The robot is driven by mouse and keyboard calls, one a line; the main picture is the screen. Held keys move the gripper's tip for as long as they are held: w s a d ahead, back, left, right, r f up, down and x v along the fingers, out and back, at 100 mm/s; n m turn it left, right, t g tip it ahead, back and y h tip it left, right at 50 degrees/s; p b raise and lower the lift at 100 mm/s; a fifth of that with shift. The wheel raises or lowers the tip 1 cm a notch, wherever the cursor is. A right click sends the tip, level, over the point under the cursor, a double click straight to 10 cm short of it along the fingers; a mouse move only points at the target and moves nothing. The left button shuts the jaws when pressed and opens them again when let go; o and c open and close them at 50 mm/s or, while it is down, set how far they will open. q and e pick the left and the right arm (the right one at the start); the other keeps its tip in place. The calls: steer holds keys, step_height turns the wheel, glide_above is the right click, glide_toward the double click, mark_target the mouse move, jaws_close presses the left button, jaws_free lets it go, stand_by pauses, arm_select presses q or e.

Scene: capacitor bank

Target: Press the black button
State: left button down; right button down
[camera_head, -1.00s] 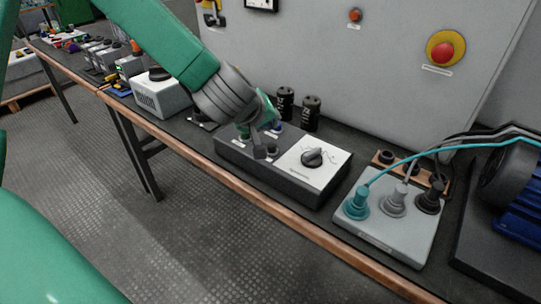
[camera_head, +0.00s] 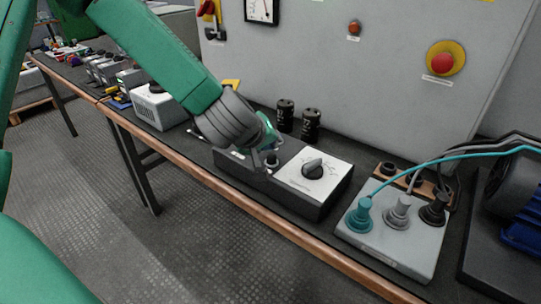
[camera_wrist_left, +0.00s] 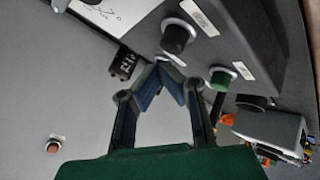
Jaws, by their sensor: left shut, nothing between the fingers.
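The black button (camera_head: 271,160) stands on the dark control box (camera_head: 322,207), left of the white panel with a rotary knob (camera_head: 313,169). In the left wrist view the black button (camera_wrist_left: 177,38) is a round black cap just beyond my fingertips, with a small gap apparent. My left gripper (camera_head: 259,163) is over the box's left part, close beside the button. In the wrist view its fingertips (camera_wrist_left: 170,70) meet, empty. A green button (camera_wrist_left: 220,79) lies to their right there; my gripper hides it in the head view. My right gripper is not in view.
Two black capacitors (camera_head: 298,119) stand behind the box. A grey socket block (camera_head: 392,231) with cables stands to the right, with a motor (camera_head: 520,200) beyond. A grey panel with a red emergency stop (camera_head: 445,57) rises behind. The wooden bench edge (camera_head: 290,245) runs along the front.

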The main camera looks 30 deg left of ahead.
arm_select(q)
steer(key=shift+d, duration=0.3)
steer(key=shift+a, duration=0.2)
steer(key=shift+f, duration=0.15)
steer(key=shift+d+f, duration=0.1)
steer(key=shift+f, duration=0.05)
stand_by(0.4)
steer(key=shift+f+b, duration=0.7)
steer(key=shift+f, duration=0.3)
stand_by(0.6)
steer(key=shift+r, duration=0.1)
steer(key=shift+r+p, duration=1.3)
steer(key=shift+p, duration=0.15)
